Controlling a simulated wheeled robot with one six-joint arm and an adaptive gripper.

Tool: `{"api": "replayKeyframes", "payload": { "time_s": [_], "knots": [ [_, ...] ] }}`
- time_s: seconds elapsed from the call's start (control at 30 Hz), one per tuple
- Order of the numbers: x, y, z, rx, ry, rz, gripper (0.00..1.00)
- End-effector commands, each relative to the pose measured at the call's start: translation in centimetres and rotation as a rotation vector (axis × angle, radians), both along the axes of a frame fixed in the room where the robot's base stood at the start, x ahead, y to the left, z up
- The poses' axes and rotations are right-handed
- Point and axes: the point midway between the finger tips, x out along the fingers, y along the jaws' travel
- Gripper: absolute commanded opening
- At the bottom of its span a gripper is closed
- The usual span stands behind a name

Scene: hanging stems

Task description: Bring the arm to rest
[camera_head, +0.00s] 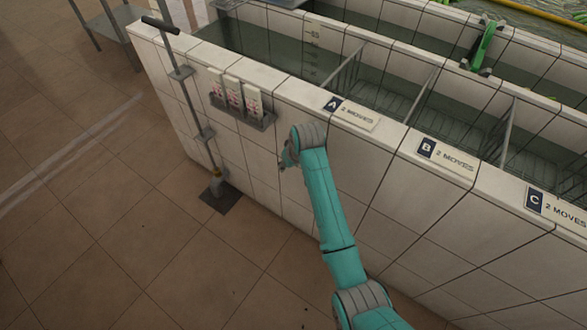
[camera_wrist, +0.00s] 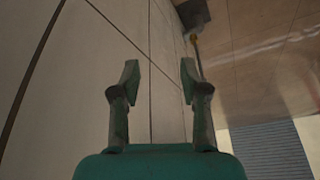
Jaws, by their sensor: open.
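My teal arm reaches up from the bottom of the head view, beside the outer face of a white tiled tank wall (camera_head: 400,200). My gripper (camera_head: 284,160) is at the arm's far end, small and partly hidden behind the grey wrist joint. In the wrist view my gripper (camera_wrist: 159,80) shows two green-grey fingers spread apart. Nothing is between them but the view of the tiled wall (camera_wrist: 90,60) beyond. The gripper is open and empty. I cannot tell its exact distance from the wall.
Labels A (camera_head: 350,113), B (camera_head: 446,155) and C (camera_head: 556,209) sit on the wall's top. A card rack (camera_head: 243,116) is mounted on the wall. A lever post (camera_head: 204,132) stands left of it. A green clamp (camera_head: 485,45) is at the back. The brown floor (camera_head: 110,210) is clear.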

Motion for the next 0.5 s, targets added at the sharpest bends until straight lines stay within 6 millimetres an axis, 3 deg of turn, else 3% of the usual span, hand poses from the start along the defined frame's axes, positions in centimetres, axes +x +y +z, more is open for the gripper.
{"api": "replayKeyframes", "payload": {
  "time_s": [0.2, 0.5],
  "knots": [
    [-0.7, -1.0, -1.6, 0.000, 0.000, -0.025, 0.45],
    [-0.8, -1.2, -1.9, -0.001, -0.001, -0.031, 0.45]
  ]
}}
